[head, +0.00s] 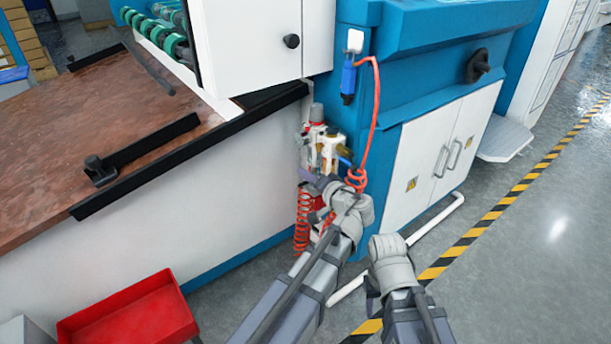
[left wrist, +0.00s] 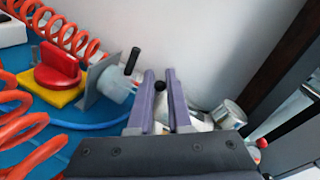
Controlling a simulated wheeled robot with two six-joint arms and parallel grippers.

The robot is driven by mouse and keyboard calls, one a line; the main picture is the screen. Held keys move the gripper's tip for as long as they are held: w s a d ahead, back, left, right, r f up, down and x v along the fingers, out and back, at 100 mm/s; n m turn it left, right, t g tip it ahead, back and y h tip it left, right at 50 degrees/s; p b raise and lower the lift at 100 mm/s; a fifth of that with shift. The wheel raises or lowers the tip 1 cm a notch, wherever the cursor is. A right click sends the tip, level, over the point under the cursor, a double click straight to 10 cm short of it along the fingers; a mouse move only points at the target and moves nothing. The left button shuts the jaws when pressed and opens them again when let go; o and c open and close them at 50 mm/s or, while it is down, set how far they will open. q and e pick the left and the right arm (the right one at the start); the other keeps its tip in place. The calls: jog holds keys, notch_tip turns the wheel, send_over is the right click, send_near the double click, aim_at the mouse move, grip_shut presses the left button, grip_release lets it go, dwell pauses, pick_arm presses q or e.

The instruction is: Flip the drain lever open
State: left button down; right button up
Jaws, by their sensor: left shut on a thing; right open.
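The air-service unit (head: 322,150) is on the side of the blue machine, with pale and brass-coloured parts. My left gripper (head: 314,180) reaches its lower part.
Coiled red hoses (head: 302,220) hang beside my left gripper. A red knob on a yellow base (left wrist: 57,68) lies left of the fingers. A red bin (head: 130,312) stands on the floor at lower left. The floor at right is clear.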

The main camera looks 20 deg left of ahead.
pick_arm(q)
jog(key=shift+d+n+g+y, duration=0.25)
jog(key=shift+n+g+y, duration=0.25)
jog(key=shift+n+g, duration=0.1)
jog(key=c, duration=0.8)
grip_release()
jog(key=shift+c, duration=0.2)
jog(key=shift+s, duration=0.1)
